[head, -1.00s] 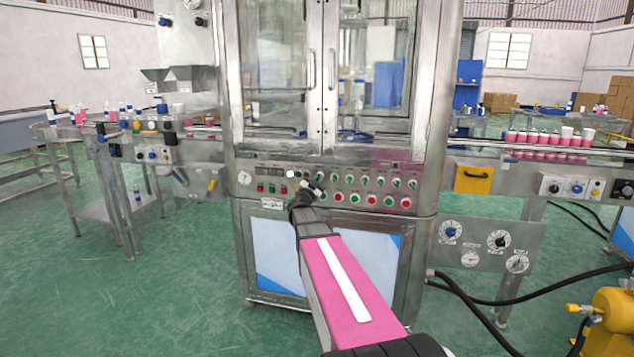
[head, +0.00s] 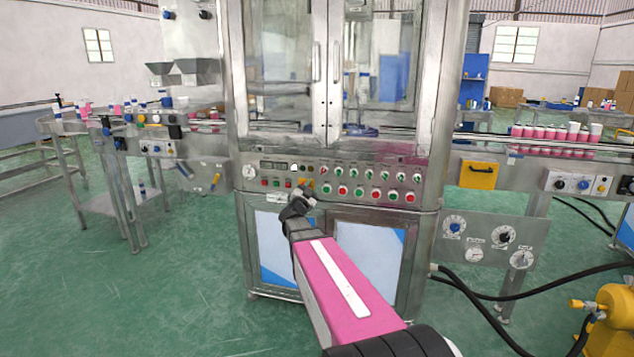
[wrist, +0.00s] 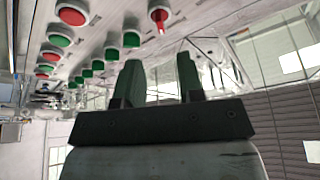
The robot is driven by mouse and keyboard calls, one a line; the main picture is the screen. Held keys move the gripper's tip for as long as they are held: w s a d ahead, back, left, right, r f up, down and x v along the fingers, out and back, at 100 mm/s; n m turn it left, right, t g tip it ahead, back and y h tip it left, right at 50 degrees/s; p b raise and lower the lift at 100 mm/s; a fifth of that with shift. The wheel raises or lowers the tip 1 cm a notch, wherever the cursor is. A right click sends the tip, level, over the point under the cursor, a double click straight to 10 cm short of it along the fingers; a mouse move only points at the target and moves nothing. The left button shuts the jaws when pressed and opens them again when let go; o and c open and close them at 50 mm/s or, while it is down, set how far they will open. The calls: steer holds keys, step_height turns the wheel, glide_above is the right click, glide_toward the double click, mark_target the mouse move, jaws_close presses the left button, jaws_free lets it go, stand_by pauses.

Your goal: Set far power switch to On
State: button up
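Glass doors (head: 330,70) stand above the panel and cabinet doors (head: 370,260) below it. A yellow box (head: 478,174) and a dial plate (head: 490,240) are at the right. A conveyor with pink cans (head: 550,134) runs right. Green floor is open at front left.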

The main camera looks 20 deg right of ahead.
steer(key=shift+v, duration=1)
steer(key=s+a+f+n+g+y, duration=0.1)
steer(key=s+a+f+n+y, duration=0.1)
steer(key=a+f+n+y, duration=0.55)
steer(key=s+a+f+n+g+y, duration=0.2)
steer(key=s+a+f+n+y, duration=0.1)
steer(key=a+f+n+y, duration=0.45)
steer(key=s+f+g, duration=0.5)
steer(key=s+g, duration=0.1)
steer(key=s, duration=0.5)
steer(key=s+f+g, duration=0.6)
steer(key=s, duration=0.4)
steer(key=shift+s+a+n+y, duration=0.3)
steer(key=shift+s+n, duration=0.1)
